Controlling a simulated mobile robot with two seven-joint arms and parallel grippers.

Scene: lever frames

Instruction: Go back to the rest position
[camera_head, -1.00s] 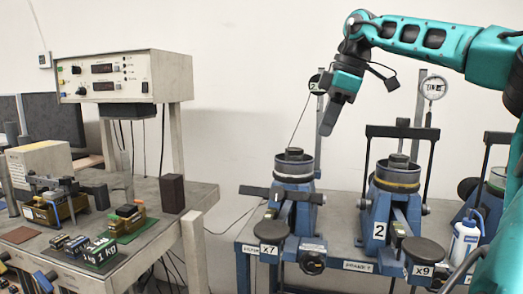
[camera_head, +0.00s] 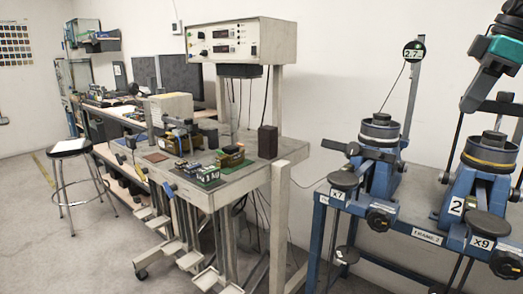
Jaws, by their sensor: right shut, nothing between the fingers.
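My right gripper (camera_head: 478,98) is at the upper right of the head view, pointing down and left, with part of the teal arm cut off by the picture's edge. It is shut and empty, in front of the wall and above the blue lever frame marked 2 (camera_head: 457,205). It looks apart from that frame. The lever frame marked x7 (camera_head: 380,175) stands to its left, with a round gauge (camera_head: 414,51) on a post behind it. My left gripper is not in view.
A blue bench (camera_head: 415,233) carries the lever frames. Left of it stands a grey bench (camera_head: 235,190) with small weights and a control box (camera_head: 240,42). A stool (camera_head: 70,148) stands further left. Floor at the lower left is clear.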

